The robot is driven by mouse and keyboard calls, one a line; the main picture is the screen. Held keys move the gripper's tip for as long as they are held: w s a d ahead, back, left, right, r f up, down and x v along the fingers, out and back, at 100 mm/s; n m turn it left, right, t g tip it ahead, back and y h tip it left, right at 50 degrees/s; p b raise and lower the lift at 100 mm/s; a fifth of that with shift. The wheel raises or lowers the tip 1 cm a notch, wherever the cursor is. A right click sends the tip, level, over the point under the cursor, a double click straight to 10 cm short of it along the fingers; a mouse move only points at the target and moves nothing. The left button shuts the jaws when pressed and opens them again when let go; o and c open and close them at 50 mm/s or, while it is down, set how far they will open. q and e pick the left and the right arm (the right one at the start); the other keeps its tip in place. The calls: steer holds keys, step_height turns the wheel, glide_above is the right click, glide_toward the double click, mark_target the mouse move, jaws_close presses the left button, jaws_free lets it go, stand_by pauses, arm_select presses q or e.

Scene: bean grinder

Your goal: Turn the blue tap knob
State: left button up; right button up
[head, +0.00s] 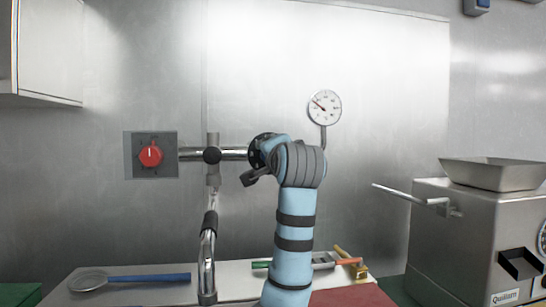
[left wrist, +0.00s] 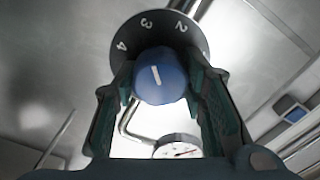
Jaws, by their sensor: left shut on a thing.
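The blue tap knob (left wrist: 160,78) shows in the left wrist view, with a short white mark on its face. Behind it is a dark round dial plate (left wrist: 165,22) with the numbers 2, 3 and 4. My left gripper (left wrist: 162,88) is shut on the knob, one finger on each side. In the head view my left gripper (head: 262,162) is at the right end of the steel tap pipe (head: 232,154). My wrist hides the knob there. My right gripper is not in view.
A red knob (head: 150,155) on a grey plate is left of the pipe. A round gauge (head: 324,107) is on the wall, up and right. A steel grinder (head: 465,235) stands at the right. A blue-handled strainer (head: 130,279) and other tools lie below.

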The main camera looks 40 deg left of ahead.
arm_select(q)
steer(key=shift+f+n, duration=0.2)
steer(key=shift+n, duration=1.4)
steer(key=o, duration=0.9)
steer(key=shift+c, duration=0.2)
steer(key=o, duration=0.3)
steer(key=shift+r, duration=0.15)
steer(key=v, duration=1.2)
